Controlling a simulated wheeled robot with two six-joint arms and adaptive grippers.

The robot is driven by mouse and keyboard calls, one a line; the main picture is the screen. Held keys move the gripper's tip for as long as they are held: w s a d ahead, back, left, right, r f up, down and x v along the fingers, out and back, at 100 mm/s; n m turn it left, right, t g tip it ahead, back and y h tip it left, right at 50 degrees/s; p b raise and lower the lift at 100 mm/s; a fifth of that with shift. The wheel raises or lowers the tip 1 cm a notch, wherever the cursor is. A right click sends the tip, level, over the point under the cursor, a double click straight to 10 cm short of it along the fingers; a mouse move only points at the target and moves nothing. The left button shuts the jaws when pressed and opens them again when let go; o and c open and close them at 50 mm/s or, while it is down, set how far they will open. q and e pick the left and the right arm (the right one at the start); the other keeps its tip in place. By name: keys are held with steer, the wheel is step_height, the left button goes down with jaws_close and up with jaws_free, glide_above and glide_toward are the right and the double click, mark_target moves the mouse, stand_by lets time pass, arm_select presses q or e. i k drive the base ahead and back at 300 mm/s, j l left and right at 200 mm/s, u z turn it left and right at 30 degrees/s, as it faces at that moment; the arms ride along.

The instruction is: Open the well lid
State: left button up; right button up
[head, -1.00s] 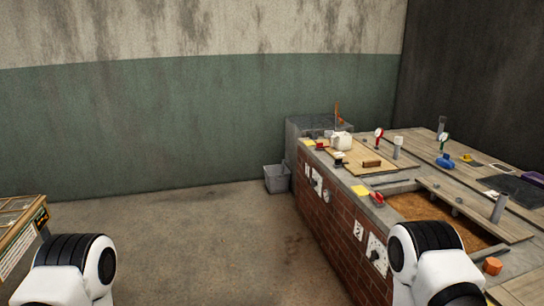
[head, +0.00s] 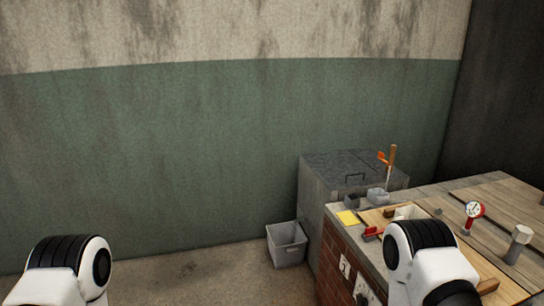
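A grey box stands at the far end of the brick counter, against the green wall. Its dark lid (head: 345,166) lies flat and closed on top, with a small dark handle (head: 354,177) near the front edge. I take this for the well lid, but no label shows. Only the white and black links of my two arms show at the bottom left and bottom right. Neither gripper is in view, and both are far from the lid.
A grey bin (head: 287,244) stands left of the box. The floor (head: 190,285) at left is clear.

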mark_target(339, 169)
steer(key=i+j+z, duration=0.1)
steer(key=i+z, duration=0.15)
steer(key=i, duration=0.3)
steer(key=i+j+z, duration=0.25)
steer(key=i, duration=0.3)
steer(key=i+j+z, duration=0.3)
steer(key=i, duration=0.2)
steer(key=l, duration=0.05)
